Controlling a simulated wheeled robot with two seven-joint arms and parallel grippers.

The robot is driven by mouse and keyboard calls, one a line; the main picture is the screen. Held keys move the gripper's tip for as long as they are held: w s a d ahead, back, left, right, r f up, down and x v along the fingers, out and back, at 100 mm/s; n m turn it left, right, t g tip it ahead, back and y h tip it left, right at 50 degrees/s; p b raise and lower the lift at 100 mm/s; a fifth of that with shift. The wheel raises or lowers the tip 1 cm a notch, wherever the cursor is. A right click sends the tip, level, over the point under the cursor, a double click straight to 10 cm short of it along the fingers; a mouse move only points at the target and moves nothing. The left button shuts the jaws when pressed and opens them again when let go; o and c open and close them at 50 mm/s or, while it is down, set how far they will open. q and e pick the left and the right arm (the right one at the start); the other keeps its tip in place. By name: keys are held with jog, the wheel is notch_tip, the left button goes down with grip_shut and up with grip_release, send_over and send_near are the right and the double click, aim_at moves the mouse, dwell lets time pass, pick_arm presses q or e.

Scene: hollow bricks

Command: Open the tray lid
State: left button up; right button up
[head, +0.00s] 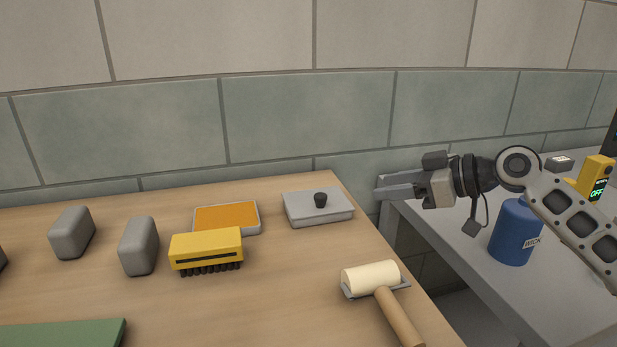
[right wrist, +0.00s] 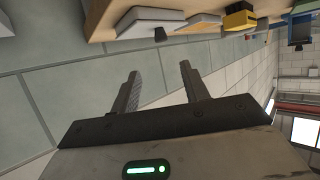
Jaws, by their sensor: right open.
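The lid lies flat on the tray, looking closed. My left gripper is not in view.
An orange-topped tray (head: 226,217), a yellow brush (head: 206,249) and grey blocks (head: 138,246) stand left of the lidded tray. A mallet-like tool (head: 371,279) lies in front. A blue container (head: 514,232) is on the grey side table (head: 470,270). A tiled wall (head: 300,120) rises behind.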

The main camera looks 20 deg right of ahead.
aim_at(320, 195)
jog(key=p+x, duration=0.1)
jog(key=x, duration=1.4)
jog(key=shift+w+a, duration=0.15)
jog(key=shift+a, duration=0.15)
jog(key=shift+r, duration=0.1)
grip_shut()
